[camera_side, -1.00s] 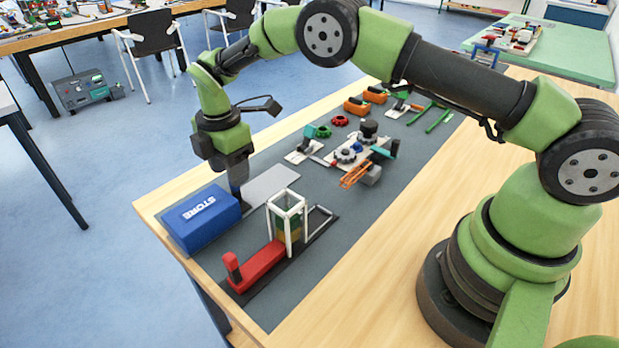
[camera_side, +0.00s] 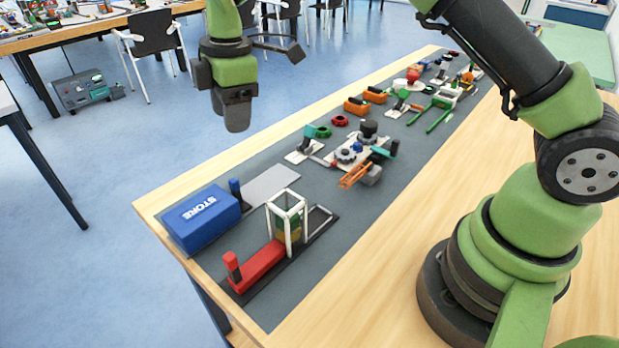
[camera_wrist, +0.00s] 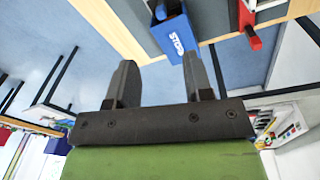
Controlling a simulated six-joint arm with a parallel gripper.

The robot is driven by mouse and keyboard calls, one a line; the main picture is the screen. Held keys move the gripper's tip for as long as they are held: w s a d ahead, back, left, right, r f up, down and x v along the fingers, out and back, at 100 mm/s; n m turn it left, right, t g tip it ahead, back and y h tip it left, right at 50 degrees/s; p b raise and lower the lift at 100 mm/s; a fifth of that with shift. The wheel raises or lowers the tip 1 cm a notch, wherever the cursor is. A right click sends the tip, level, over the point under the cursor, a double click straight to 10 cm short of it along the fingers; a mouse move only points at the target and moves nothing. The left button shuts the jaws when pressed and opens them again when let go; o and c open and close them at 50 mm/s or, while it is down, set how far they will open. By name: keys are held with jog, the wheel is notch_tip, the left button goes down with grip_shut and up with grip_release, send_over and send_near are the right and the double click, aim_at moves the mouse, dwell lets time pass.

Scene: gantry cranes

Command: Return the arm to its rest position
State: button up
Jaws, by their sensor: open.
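My gripper (camera_side: 236,112) hangs raised above the table's far edge in the side view, clear of everything on the mat. In the wrist view my gripper (camera_wrist: 160,82) shows two fingers spread well apart with nothing between them. A blue box marked STORE (camera_side: 203,217) sits at the near left corner of the mat, and it also shows beyond the fingers in the wrist view (camera_wrist: 176,36). A small dark blue upright piece (camera_side: 235,190) stands beside the box.
A grey plate (camera_side: 271,185), a white frame (camera_side: 287,217) and a red block (camera_side: 258,267) are on the dark mat (camera_side: 350,215). Mechanical parts, orange blocks (camera_side: 357,106) and green rods (camera_side: 438,117) lie farther along. Black chairs (camera_side: 157,37) stand behind.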

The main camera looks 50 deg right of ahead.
jog(key=s+d+r+m+t+y, duration=0.1)
jog(key=s+d+r+m+t, duration=0.25)
jog(key=s+r+m, duration=0.75)
jog(key=s+d+r+m+t, duration=0.2)
jog(key=s+m, duration=0.5)
jog(key=s, duration=0.9)
jog(key=shift+d+m+t, duration=0.3)
jog(key=shift+d+t, duration=0.05)
jog(key=shift+d, duration=0.05)
